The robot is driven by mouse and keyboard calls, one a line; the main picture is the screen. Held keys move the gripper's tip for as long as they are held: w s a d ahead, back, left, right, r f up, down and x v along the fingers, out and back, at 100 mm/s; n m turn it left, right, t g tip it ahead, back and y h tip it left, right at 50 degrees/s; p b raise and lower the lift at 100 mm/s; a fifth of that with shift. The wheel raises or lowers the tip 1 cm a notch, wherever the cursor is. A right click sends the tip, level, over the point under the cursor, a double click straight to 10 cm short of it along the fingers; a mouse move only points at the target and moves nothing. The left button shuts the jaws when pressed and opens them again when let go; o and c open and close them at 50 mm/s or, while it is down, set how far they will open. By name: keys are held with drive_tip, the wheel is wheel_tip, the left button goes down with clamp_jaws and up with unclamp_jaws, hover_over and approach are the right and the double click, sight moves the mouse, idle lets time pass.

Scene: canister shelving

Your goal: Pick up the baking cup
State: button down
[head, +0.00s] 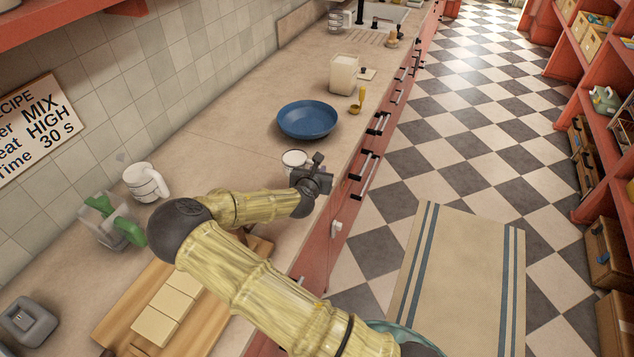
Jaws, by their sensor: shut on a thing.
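The fingertips are small and partly hidden.
A blue plate (307,119) lies close beyond the cup. A yellow spoon-like item (358,100) and a cream canister (343,74) stand farther along. A white mug (146,182), a green-handled item (101,205) and a wooden board (130,297) are left of my arm.

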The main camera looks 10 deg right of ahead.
wheel_tip(320, 180, up, 4)
drive_tip(key=shift+r, duration=0.25)
idle(0.5)
